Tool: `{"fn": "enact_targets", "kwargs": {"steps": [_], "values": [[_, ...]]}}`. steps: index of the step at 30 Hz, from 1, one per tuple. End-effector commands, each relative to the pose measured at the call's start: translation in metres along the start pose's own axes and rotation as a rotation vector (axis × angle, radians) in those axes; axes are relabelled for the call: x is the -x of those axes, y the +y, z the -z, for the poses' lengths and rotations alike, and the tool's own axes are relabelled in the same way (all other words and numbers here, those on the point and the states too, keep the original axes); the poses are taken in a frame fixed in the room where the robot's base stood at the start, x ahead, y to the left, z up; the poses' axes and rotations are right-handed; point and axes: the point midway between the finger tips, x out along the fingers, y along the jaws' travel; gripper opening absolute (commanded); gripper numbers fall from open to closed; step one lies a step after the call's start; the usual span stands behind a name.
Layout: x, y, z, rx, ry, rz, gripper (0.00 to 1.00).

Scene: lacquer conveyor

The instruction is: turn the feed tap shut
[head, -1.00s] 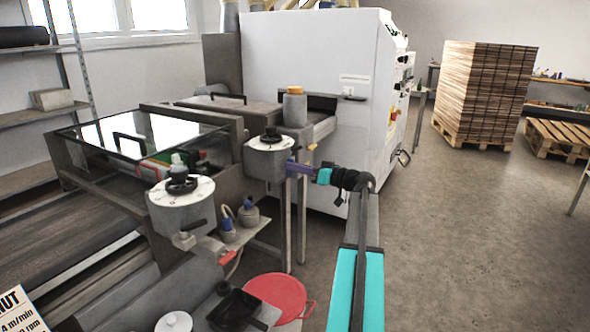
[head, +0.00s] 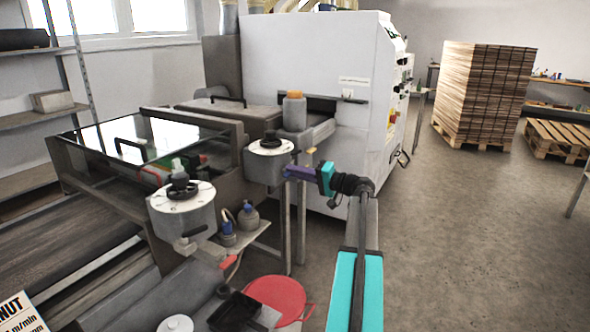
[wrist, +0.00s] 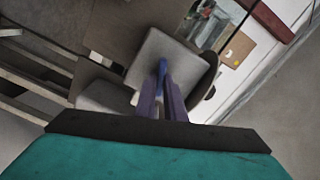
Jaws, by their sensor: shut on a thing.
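The far feed pot (head: 268,165) is a grey cylinder with a white dial top and a black knob. My gripper (head: 287,171), with purple fingers and a teal body, reaches it from the right, at its lower right side. In the wrist view my gripper (wrist: 163,75) has its fingers close together, against a pale grey block-like surface.
An orange-capped grey bottle (head: 294,112) stands behind the far pot. Small bottles (head: 248,216) stand on a bracket shelf between the pots. A red round lid (head: 277,296) and a black tray (head: 236,312) lie below. The floor (head: 450,230) to the right is clear.

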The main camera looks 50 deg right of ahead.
Motion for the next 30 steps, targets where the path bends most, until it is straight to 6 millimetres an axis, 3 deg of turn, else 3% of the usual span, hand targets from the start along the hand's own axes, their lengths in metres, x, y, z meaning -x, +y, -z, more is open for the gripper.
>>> {"fn": "enact_targets", "kwargs": {"steps": [13,30], "values": [[0.0004,0.0003,0.0011,-0.326,0.002,0.0,0.0],[0.0003,0.0024,0.0004,-0.398,0.003,0.0,0.0]]}}
